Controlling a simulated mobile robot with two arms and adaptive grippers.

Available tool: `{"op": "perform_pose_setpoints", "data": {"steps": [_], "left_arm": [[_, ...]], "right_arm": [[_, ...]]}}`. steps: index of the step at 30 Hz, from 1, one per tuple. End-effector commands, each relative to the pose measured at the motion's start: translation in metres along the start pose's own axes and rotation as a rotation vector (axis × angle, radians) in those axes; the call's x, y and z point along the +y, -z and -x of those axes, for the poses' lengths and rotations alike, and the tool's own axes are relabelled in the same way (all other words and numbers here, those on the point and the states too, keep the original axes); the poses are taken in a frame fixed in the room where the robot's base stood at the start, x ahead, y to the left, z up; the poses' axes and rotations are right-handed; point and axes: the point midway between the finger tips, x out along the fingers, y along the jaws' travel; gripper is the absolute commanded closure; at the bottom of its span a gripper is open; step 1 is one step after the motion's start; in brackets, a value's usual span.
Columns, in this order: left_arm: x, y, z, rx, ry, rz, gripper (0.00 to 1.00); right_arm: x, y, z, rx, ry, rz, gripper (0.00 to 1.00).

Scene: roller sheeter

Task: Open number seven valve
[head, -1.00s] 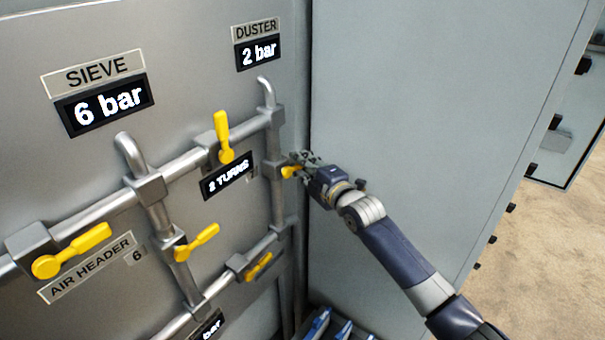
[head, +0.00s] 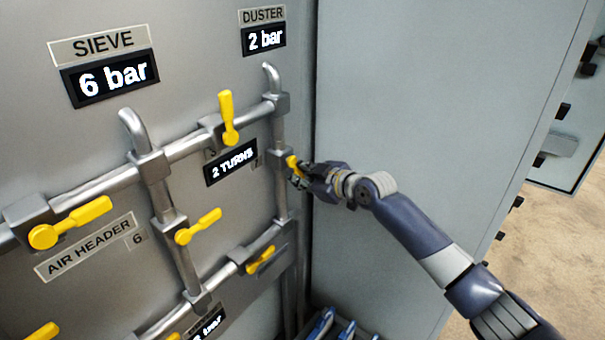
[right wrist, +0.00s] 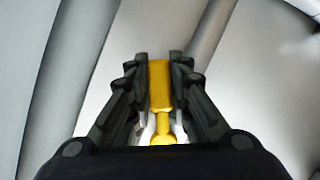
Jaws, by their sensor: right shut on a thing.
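The valve on the right vertical pipe has a yellow handle (head: 291,162), and a partly hidden label beside it seems to read 7. My right gripper (head: 299,178) is shut on this handle. In the right wrist view the yellow handle (right wrist: 160,85) lies between the two dark fingers of my right gripper (right wrist: 160,70). The handle slants down to the right in the head view, and the fingers hide its lower end. My left gripper is not in view.
Other yellow valve handles are close by: one upright (head: 228,118), one at label 6 (head: 198,226), one lower (head: 261,260) and the air header one (head: 70,223). Displays read 6 bar (head: 110,78) and 2 bar (head: 264,38). A grey cabinet wall (head: 420,90) stands right of the pipes.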

Motion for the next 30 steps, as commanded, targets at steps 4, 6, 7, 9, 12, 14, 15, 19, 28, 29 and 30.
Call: {"op": "perform_pose_setpoints", "data": {"steps": [4,6,7,9,12,14,15,19,28,29,30], "left_arm": [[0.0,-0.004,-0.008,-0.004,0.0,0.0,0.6],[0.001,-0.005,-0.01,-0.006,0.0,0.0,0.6],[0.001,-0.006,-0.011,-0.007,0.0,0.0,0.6],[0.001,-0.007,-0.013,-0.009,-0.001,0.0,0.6],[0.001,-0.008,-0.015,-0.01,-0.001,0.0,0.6],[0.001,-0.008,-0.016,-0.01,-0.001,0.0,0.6],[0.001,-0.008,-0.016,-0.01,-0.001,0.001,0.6],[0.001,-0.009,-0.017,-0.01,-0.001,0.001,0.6],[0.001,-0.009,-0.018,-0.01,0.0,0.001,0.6],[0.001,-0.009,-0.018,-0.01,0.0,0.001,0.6],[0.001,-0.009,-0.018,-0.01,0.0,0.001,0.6]], "right_arm": [[-0.01,-0.001,-0.001,0.001,0.053,-0.127,1.0],[-0.013,-0.001,-0.001,0.0,0.075,-0.182,1.0],[-0.015,0.0,0.0,0.001,0.084,-0.205,1.0],[-0.018,0.001,0.0,0.001,0.105,-0.253,1.0],[-0.022,0.002,0.0,0.0,0.13,-0.313,1.0],[-0.023,0.003,0.001,0.0,0.143,-0.346,1.0],[-0.024,0.003,0.001,0.0,0.151,-0.364,1.0],[-0.027,0.005,0.002,0.0,0.171,-0.412,1.0],[-0.03,0.007,0.003,0.001,0.19,-0.46,1.0],[-0.03,0.007,0.003,0.001,0.191,-0.462,1.0],[-0.03,0.007,0.003,0.001,0.191,-0.463,1.0]]}}
